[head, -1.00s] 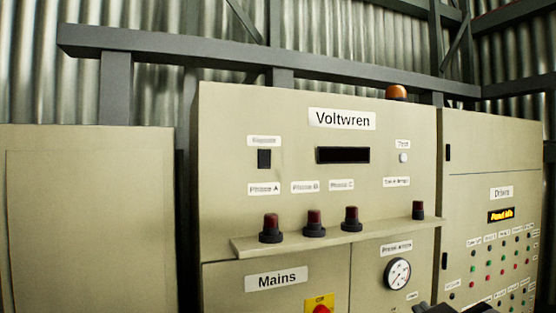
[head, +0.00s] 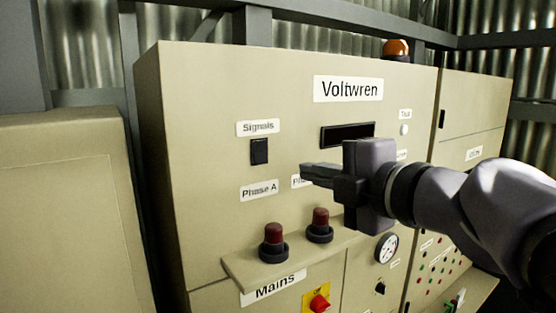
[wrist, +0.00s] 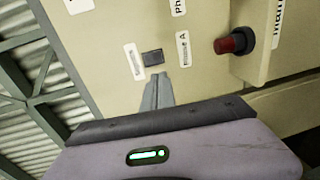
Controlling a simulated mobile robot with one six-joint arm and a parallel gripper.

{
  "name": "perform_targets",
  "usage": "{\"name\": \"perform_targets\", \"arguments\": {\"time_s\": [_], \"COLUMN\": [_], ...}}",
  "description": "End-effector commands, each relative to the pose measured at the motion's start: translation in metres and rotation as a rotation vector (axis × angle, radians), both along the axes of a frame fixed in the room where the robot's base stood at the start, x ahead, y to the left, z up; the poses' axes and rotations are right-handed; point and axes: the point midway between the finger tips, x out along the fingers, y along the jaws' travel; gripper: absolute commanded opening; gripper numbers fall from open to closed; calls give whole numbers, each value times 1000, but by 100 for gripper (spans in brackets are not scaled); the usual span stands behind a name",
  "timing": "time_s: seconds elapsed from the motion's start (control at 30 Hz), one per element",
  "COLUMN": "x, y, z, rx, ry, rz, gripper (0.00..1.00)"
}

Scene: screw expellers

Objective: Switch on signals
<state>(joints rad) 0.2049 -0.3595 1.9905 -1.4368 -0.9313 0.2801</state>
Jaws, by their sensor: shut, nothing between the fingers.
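The Signals switch (head: 259,151) is a small black rocker on the beige Voltwren cabinet (head: 215,95), below the "Signals" label (head: 258,127) and above the "Phase A" label (head: 259,190). My gripper (head: 303,174) is shut and empty, pointing left, to the right of and a little lower than the switch in the head view. In the wrist view the switch (wrist: 153,57) lies just beyond the shut fingertips (wrist: 158,76). I cannot tell the exact gap, or the rocker's position. The display (head: 346,133) is dark.
Red-capped lamps (head: 273,243) stand on a ledge (head: 250,266) below the switch; my arm hides others. A red mains knob (head: 319,303) on a yellow plate is lower. An orange beacon (head: 397,48) tops the cabinet. A drives cabinet (head: 475,105) stands at the right.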

Motion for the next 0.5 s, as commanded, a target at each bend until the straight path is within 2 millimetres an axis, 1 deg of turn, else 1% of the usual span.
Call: {"name": "perform_targets", "arguments": {"time_s": [0.5], "x": [87], "y": [59], "z": [-16], "rx": [1], "ry": [2], "rz": [1], "gripper": [0]}}
